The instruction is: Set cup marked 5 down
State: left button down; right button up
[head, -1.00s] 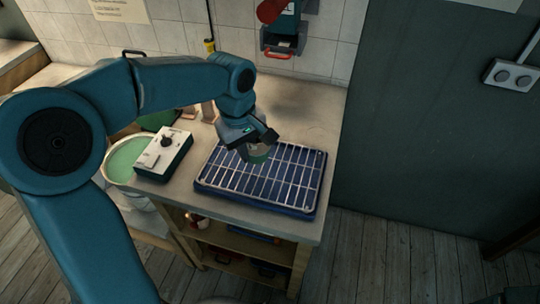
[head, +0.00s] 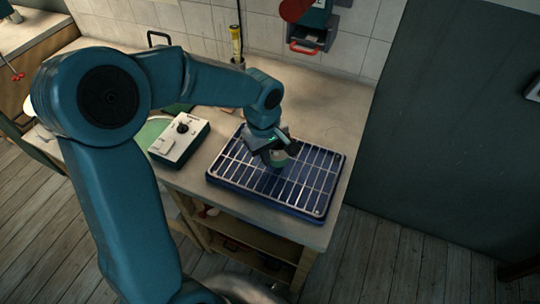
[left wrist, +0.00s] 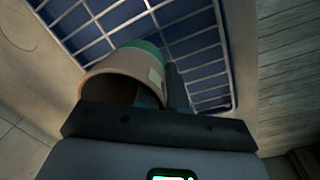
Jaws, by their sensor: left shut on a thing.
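My left gripper (head: 276,148) is over the wire rack on the blue tray (head: 316,208) on the bench. It is shut on a cup (left wrist: 120,78), which shows in the left wrist view as a brown clay cup with a green lower part and a small pale label patch. In the head view only a little of the green part of the cup (head: 279,155) shows below the jaws. No number can be read on it. Whether the cup touches the rack cannot be told. The rack holds nothing else that I can see. My right gripper is not in view.
A white control box (head: 180,138) with a black knob stands left of the tray. A green basin (head: 148,132) is partly hidden behind my arm. A red and grey wall unit (head: 312,30) hangs behind the bench.

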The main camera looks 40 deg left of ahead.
pick_arm(q)
jog(key=shift+f, duration=0.6)
jog(key=shift+w+a+f, duration=0.1)
jog(key=shift+w+f, duration=0.05)
jog(key=shift+f, duration=0.05)
jog(key=shift+f, duration=0.15)
jog(key=c, duration=1.2)
grip_release()
